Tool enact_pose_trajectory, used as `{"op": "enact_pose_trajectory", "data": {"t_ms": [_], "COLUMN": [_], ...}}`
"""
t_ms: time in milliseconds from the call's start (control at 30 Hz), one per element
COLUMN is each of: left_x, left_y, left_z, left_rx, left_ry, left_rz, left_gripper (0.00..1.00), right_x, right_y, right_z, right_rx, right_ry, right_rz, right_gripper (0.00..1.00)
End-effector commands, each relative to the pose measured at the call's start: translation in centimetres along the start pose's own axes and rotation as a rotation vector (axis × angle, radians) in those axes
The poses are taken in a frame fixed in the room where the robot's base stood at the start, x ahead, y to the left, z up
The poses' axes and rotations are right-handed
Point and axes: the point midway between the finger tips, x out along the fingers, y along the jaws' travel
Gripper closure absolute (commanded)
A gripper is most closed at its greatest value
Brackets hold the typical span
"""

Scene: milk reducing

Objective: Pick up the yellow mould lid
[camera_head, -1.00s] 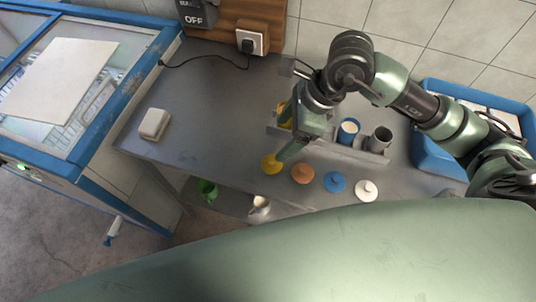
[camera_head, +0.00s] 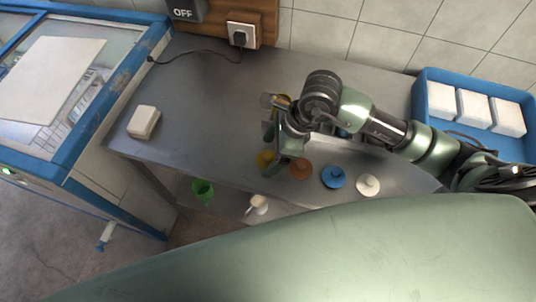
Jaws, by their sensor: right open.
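The yellow mould lid (camera_head: 265,159) lies on the grey metal table near its front edge, at the left end of a row of lids. It is partly covered by my right gripper (camera_head: 276,166). The gripper is open and points down at the lid, with its fingers close around or beside it; I cannot tell whether they touch it. To its right lie an orange-brown lid (camera_head: 301,168), a blue lid (camera_head: 333,176) and a white lid (camera_head: 367,185). My left gripper is not in view.
My right arm hides most of the moulds behind the lids. A blue crate (camera_head: 422,100) with white blocks stands at the right. A white block (camera_head: 143,122) lies at the table's left. A green item (camera_head: 202,191) and a pale jug (camera_head: 258,205) sit below the table edge. The table's back left is clear.

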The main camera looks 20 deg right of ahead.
Motion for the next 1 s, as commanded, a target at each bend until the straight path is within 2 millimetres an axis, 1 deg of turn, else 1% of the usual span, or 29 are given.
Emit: {"op": "enact_pose_trajectory", "data": {"t_ms": [33, 133, 367, 400, 467, 500, 567, 600, 633, 867, 1000], "left_x": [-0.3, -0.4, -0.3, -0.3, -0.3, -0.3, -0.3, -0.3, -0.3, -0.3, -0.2], "left_y": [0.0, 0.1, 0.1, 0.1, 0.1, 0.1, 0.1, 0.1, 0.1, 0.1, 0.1], "left_z": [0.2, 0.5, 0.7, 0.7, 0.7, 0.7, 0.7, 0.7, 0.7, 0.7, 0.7], "left_rx": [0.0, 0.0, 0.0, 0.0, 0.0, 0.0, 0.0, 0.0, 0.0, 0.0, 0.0], "left_ry": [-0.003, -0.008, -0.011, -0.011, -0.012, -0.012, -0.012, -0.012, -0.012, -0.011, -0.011], "left_rz": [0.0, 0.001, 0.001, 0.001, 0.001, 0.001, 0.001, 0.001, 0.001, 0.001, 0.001], "left_gripper": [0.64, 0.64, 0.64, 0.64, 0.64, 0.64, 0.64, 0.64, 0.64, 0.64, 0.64], "right_x": [0.5, 1.4, 1.6, 1.6, 1.6, 1.6, 1.6, 1.6, 1.6, 1.5, 1.0], "right_y": [0.0, 0.0, -0.1, -0.1, -0.1, -0.1, -0.1, -0.1, -0.1, -0.1, -0.1], "right_z": [0.1, 0.1, 0.0, 0.0, 0.0, 0.0, 0.0, 0.0, 0.0, 0.1, 0.3], "right_rx": [0.001, -0.001, -0.002, -0.001, -0.001, -0.001, -0.001, -0.001, -0.001, -0.001, -0.002], "right_ry": [-0.001, -0.001, -0.001, -0.001, -0.001, -0.001, -0.001, -0.001, -0.001, -0.001, -0.003], "right_rz": [0.001, -0.001, -0.002, -0.003, -0.003, -0.002, -0.003, -0.003, -0.003, -0.003, -0.004], "right_gripper": [0.2, 0.2, 0.2, 0.26, 0.42, 0.53, 0.7, 0.81, 0.84, 0.84, 0.84]}}
